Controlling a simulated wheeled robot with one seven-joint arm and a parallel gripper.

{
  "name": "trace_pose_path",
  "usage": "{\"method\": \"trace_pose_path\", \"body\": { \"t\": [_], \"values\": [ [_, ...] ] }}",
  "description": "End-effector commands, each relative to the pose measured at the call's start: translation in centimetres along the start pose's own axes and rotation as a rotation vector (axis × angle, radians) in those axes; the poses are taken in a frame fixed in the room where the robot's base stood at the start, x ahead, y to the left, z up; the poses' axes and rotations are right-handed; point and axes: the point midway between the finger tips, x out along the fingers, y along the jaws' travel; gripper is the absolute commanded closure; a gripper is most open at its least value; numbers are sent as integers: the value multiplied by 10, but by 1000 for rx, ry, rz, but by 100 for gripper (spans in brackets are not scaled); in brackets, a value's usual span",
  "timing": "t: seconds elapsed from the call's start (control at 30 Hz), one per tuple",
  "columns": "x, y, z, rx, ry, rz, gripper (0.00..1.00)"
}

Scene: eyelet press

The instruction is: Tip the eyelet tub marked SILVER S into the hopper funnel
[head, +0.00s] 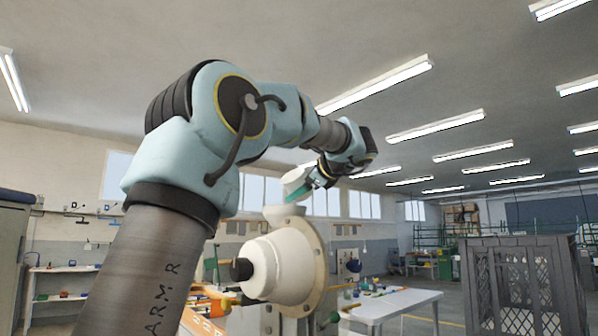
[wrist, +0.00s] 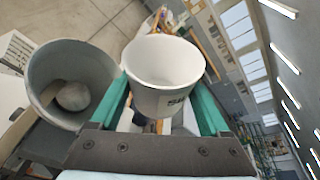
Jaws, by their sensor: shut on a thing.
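My gripper (head: 307,184) is raised above the press, its green fingers shut on a white tub (head: 294,181). In the wrist view the tub (wrist: 165,65) sits between the two fingers, its open mouth facing the camera. Its inside looks plain white, with no eyelets that I can make out. Dark lettering shows on its side, but only part is visible, so I cannot read the full mark. The grey hopper funnel (wrist: 38,75) is close to the left of the tub in the wrist view, with a pale rounded shape inside. In the head view the funnel top (head: 284,212) is just below the tub.
The white press body (head: 285,265) with a round flange stands under the funnel. A white table (head: 400,303) with small items is behind it to the right. A dark grey crate (head: 520,280) stands at the far right. The air above the press is open.

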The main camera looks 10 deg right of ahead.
Motion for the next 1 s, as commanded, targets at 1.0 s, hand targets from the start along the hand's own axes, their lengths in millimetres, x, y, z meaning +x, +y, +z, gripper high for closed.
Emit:
{"method": "trace_pose_path", "body": {
  "t": [1.0],
  "values": [
    [2,28,-7,729,9,269,79]
  ]
}}
